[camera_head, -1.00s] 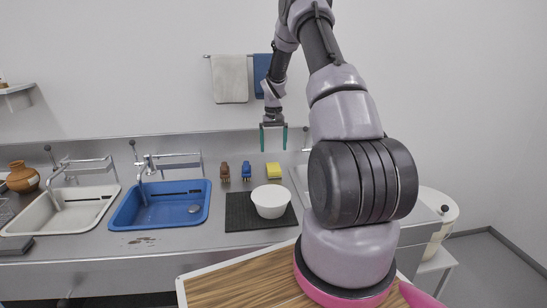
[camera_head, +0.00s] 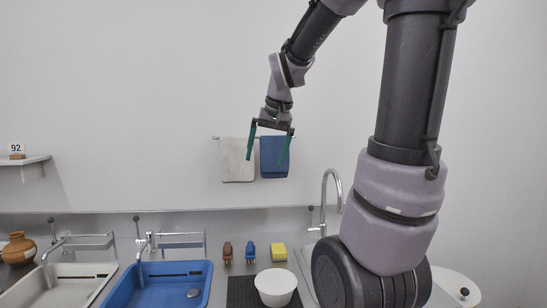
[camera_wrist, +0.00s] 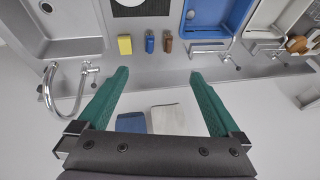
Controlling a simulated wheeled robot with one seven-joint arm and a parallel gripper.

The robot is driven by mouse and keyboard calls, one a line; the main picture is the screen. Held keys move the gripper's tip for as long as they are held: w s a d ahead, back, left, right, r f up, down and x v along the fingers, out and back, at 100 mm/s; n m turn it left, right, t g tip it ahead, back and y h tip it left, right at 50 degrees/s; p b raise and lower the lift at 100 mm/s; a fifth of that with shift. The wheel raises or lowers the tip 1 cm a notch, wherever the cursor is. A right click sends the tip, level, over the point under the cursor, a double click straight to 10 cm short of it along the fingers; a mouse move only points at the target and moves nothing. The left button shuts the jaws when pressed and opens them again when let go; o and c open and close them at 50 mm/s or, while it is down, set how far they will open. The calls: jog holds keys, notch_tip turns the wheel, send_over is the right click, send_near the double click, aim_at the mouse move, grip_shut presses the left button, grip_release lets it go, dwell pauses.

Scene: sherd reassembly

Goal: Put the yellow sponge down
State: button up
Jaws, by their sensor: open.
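The yellow sponge (camera_head: 279,252) rests on the back of the steel counter, to the right of a blue brush. It also shows in the wrist view (camera_wrist: 125,44), beyond the fingertips and apart from them. My gripper (camera_head: 268,158) is open and empty, with green fingers pointing down, high above the counter in front of the wall towels. In the wrist view the two fingers of my gripper (camera_wrist: 158,73) are spread wide with nothing between their tips.
A blue brush (camera_head: 249,251) and a brown brush (camera_head: 228,252) stand beside the sponge. A white bowl (camera_head: 275,288) sits on a dark mat (camera_head: 240,291). A blue sink (camera_head: 125,294) lies left, a tall faucet (camera_head: 331,190) right. White (camera_head: 237,160) and blue (camera_head: 274,157) towels hang behind.

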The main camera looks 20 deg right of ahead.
jog(key=s+a+r+t+y, duration=0.1)
jog(key=s+a, duration=0.3)
jog(key=s, duration=1)
jog(key=shift+r+t, duration=0.2)
jog(key=shift+t, duration=0.5)
